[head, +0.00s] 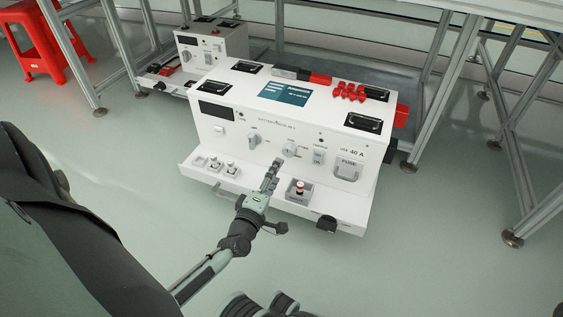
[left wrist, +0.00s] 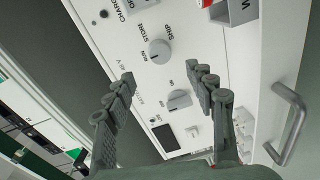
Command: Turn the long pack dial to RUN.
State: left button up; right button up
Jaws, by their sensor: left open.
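The long white pack (head: 232,128) stands on the floor in the middle of the head view. Its front carries a round grey dial (head: 290,149). In the left wrist view the dial (left wrist: 160,52) shows close up, with RUN, STORE and SHIP printed around it. My left gripper (head: 275,168) is just in front of the panel, below the dial. In the left wrist view its two fingers (left wrist: 160,76) are spread, with the dial beyond the gap between them, apart from it. My right gripper is not in view.
A second grey knob (head: 254,140) sits left of the dial, and a rocker switch (head: 318,156) to its right. A ledge with a red button (head: 298,188) juts out below. A smaller white pack (head: 212,47) stands behind, near metal frames and a red stool (head: 45,40).

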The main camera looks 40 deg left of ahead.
pick_arm(q)
jog(key=shift+v, duration=1.7)
